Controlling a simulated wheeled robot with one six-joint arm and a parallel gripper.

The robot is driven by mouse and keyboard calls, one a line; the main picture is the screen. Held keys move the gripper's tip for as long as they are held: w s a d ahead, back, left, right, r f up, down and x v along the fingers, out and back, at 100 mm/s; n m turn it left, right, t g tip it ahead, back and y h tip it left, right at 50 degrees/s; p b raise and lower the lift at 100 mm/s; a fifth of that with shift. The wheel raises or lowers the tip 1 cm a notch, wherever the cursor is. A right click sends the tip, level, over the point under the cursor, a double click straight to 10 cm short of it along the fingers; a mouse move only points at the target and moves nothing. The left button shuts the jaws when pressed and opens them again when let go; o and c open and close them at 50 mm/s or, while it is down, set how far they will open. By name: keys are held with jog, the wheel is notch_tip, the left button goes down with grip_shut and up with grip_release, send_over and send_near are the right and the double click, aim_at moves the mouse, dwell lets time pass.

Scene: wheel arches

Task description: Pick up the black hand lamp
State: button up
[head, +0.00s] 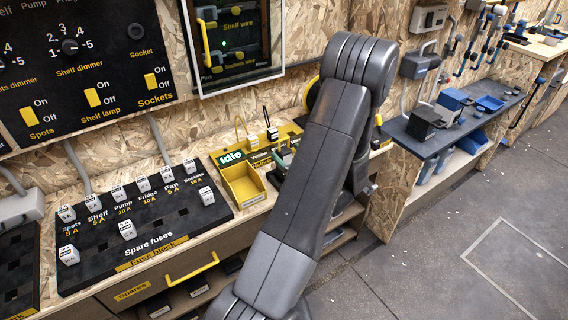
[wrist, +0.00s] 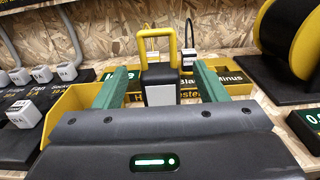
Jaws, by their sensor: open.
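In the wrist view, the black hand lamp (wrist: 158,73) shows a dark body, a thick yellow handle on top and a pale face below. It stands upright between the two green fingers of my gripper (wrist: 160,70). The fingers are open, one on each side of it, with a visible gap at each side. Its lower end is hidden by my gripper's body. In the head view my arm hides the lamp and most of my gripper.
A yellow tray (head: 241,187) sits beside the fuse board (head: 145,232). Behind the lamp is the tester with a black lead (wrist: 188,37). A yellow reel (wrist: 289,38) stands at the right. A dark bench (head: 440,141) with blue items lies further right; floor is open.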

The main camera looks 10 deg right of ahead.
jog(key=shift+x, duration=1.45)
grip_shut()
jog(key=shift+r, duration=0.1)
